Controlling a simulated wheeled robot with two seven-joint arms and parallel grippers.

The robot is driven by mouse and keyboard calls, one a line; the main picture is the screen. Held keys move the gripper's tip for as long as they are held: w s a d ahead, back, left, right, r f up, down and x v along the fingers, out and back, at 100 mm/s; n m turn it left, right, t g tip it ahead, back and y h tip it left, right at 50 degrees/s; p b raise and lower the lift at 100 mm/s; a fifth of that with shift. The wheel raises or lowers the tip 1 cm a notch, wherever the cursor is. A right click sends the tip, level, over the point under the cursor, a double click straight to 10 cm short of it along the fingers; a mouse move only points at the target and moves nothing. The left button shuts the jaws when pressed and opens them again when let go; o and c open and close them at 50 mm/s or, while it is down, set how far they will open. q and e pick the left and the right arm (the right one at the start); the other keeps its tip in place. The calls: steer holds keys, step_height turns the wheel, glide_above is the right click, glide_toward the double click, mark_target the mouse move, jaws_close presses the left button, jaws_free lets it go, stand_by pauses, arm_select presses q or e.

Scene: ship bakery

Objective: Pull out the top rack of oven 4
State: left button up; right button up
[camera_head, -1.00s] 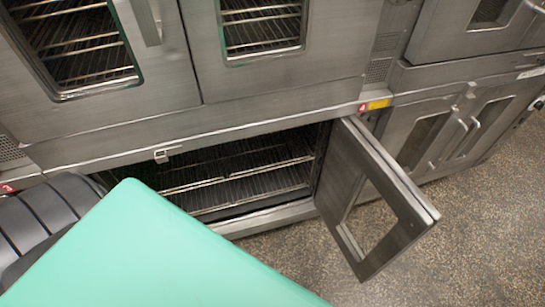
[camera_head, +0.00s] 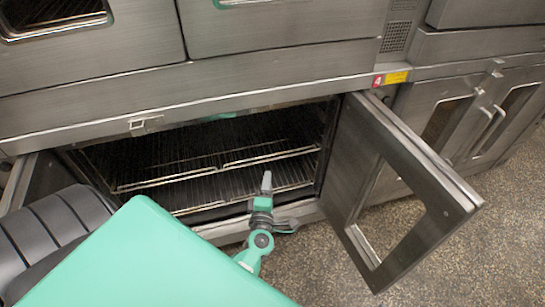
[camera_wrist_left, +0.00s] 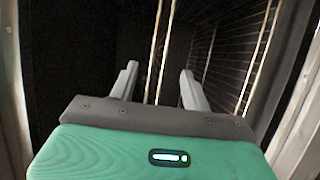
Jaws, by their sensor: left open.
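Oven 4 is the low oven marked by a red label with a 4 (camera_head: 378,81); its cavity is open. The top rack (camera_head: 150,183) is a wire shelf inside, its bright front bar running across the opening. A lower rack (camera_head: 295,187) lies below it. My left gripper (camera_head: 266,183) is in front of the opening, near the racks' front bars, touching nothing that I can make out. In the left wrist view its fingers (camera_wrist_left: 160,80) are apart and empty, with bright rack bars (camera_wrist_left: 155,50) beyond and between them. My right gripper is out of view.
The right oven door (camera_head: 352,165) stands swung out toward the floor. The left door (camera_head: 35,175) also stands open, partly hidden by my body. Another oven is above, with a closed front (camera_head: 280,45). Speckled floor (camera_head: 450,255) is free at the lower right.

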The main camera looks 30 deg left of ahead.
mark_target(272, 158)
arm_select(q)
steer(key=x, duration=1.3)
steer(key=shift+w+b, duration=0.15)
steer(key=shift+b, duration=0.15)
jaws_close()
